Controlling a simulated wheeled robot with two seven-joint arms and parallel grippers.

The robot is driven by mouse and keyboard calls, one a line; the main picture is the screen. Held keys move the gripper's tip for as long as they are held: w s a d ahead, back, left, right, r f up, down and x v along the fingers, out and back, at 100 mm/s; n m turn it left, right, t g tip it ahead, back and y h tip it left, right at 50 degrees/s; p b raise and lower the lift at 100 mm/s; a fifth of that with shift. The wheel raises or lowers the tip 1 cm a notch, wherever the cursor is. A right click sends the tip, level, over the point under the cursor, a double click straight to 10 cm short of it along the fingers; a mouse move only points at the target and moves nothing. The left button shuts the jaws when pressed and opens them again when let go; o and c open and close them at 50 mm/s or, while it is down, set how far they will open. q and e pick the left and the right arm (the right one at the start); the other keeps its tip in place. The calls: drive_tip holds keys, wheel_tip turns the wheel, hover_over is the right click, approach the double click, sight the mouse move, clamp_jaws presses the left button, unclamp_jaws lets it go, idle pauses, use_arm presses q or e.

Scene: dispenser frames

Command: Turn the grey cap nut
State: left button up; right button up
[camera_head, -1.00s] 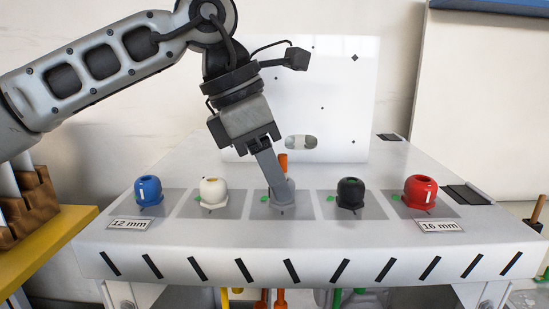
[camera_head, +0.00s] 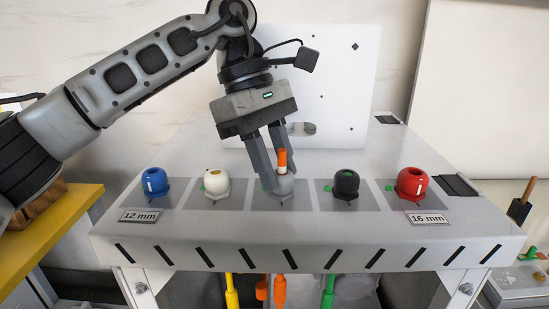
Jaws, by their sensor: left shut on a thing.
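The grey cap nut (camera_head: 286,186) sits on the middle square of the white bench, between the white and the black cap nuts. My left gripper (camera_head: 273,181) reaches down from above and is shut on the grey cap nut. Its two fingers show apart from each other, and they hide part of the nut's left and rear. My right gripper is not in view.
Blue (camera_head: 155,182), white (camera_head: 217,184), black (camera_head: 346,184) and red (camera_head: 411,183) cap nuts stand in the same row on the bench (camera_head: 300,228). A white panel (camera_head: 330,80) rises behind. A yellow table (camera_head: 55,222) is at the left.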

use_arm(q)
drive_tip(key=shift+r+m, duration=0.1)
drive_tip(key=shift+m, duration=0.3)
drive_tip(key=o, duration=1)
